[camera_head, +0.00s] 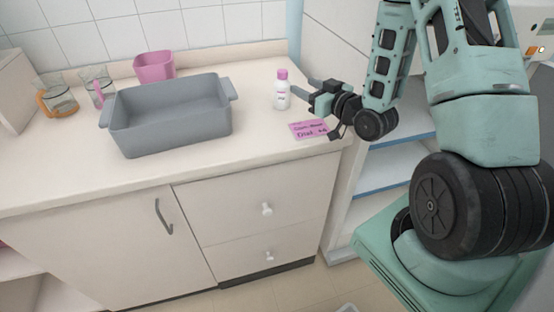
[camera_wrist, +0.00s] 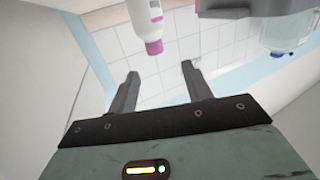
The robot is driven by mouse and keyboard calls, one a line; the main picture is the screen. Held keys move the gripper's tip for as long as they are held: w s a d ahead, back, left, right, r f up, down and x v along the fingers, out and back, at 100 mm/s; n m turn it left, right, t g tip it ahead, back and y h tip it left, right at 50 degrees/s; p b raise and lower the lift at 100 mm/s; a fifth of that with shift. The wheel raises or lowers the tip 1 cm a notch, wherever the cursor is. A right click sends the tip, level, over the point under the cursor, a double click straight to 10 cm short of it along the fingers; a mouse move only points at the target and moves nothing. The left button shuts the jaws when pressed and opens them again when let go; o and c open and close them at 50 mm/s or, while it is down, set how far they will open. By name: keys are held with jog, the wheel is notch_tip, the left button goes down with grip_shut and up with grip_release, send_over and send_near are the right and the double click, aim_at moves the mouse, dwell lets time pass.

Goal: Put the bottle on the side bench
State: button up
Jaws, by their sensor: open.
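A white bottle (camera_head: 282,92) with a pink cap stands upright on the cream counter (camera_head: 200,160), right of the grey basin. It also shows in the wrist view (camera_wrist: 143,14), at the top and upside down, with its cap beyond the fingertips. My gripper (camera_head: 306,89) is open and empty, just right of the bottle, with its fingers pointing towards it. In the wrist view my gripper (camera_wrist: 160,70) has its two fingers spread apart with nothing between them. I cannot tell which surface is the side bench.
A grey basin (camera_head: 165,135) sits mid-counter. A pink label card (camera_head: 308,129) lies near the front right edge, below my gripper. Open shelves (camera_head: 385,160) stand right of the counter.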

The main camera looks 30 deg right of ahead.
jog(key=s+a+n+g+y, duration=0.15)
jog(key=a+g, duration=0.35)
jog(key=a, duration=0.5)
jog(key=s+a+n+g+h, duration=0.15)
jog(key=a+g, duration=0.25)
jog(key=a, duration=0.7)
jog(key=s+a+r+n+g, duration=0.1)
jog(key=s+a+g, duration=0.3)
jog(key=s, duration=0.8)
jog(key=s+a+r+n+g+h, duration=0.1)
jog(key=s+a+r+n+g, duration=0.1)
jog(key=s, duration=1.1)
jog(key=shift+a+r+g+h, duration=0.3)
jog(key=shift+a+r+g, duration=0.25)
jog(key=shift+a+g, duration=0.65)
jog(key=shift+d, duration=0.1)
